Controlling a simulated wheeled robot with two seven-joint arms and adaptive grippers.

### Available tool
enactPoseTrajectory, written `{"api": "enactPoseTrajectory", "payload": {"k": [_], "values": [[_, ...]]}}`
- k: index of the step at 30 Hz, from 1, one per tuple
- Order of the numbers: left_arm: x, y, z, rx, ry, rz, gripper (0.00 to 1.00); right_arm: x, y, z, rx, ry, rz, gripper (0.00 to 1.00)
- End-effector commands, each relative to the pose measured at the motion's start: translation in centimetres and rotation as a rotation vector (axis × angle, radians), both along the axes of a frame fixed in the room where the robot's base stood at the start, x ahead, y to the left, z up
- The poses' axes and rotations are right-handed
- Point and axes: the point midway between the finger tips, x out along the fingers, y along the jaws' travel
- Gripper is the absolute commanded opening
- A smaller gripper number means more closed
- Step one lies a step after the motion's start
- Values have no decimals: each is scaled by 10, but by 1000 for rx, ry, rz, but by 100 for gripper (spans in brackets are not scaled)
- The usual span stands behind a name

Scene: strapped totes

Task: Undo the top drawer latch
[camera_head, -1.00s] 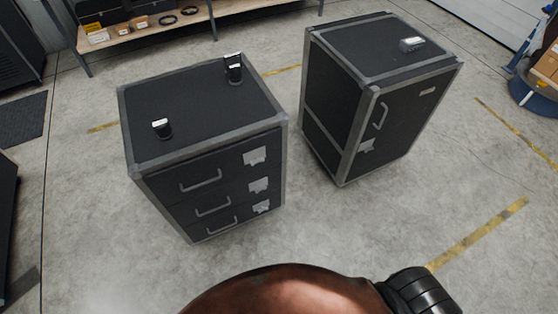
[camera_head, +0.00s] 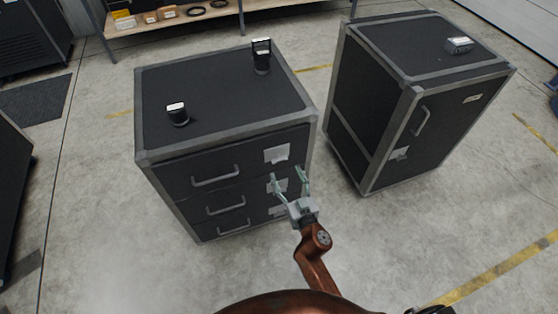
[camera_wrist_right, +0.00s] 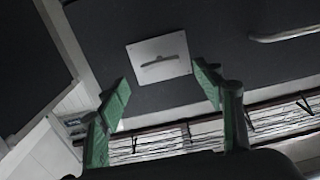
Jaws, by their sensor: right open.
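The top drawer latch (camera_head: 277,153) is a pale square plate at the right of the top drawer front (camera_head: 235,165) on the black, grey-edged case. In the right wrist view the latch plate (camera_wrist_right: 159,58) carries a dark, slightly bent bar across its middle. My right gripper (camera_head: 287,178) is open and empty, in front of the case just below the top latch in the head view. In the wrist view its green fingers (camera_wrist_right: 170,95) stand either side of and below the plate, apart from it. My left gripper is not in view.
The top drawer handle (camera_head: 215,177) is left of the latch. Two small black devices (camera_head: 178,115) (camera_head: 261,57) stand on the case top. A taller black cabinet (camera_head: 430,120) stands to the right. A shelf (camera_head: 180,18) is behind. The floor in front is open.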

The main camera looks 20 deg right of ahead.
Motion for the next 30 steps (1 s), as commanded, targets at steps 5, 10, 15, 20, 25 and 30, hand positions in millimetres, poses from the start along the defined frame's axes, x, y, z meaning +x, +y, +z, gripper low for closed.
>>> {"api": "enactPoseTrajectory", "payload": {"k": [5,10,15,20,25,30], "values": [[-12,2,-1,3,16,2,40,24,1,3,-2,-5,1,61],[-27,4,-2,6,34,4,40,51,2,2,-3,-3,1,61],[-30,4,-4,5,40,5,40,69,2,1,-2,-1,0,61],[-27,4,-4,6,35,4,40,75,2,1,-1,-1,0,61],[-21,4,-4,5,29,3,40,75,2,1,0,-1,0,61],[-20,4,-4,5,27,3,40,75,2,1,0,0,0,52]]}}
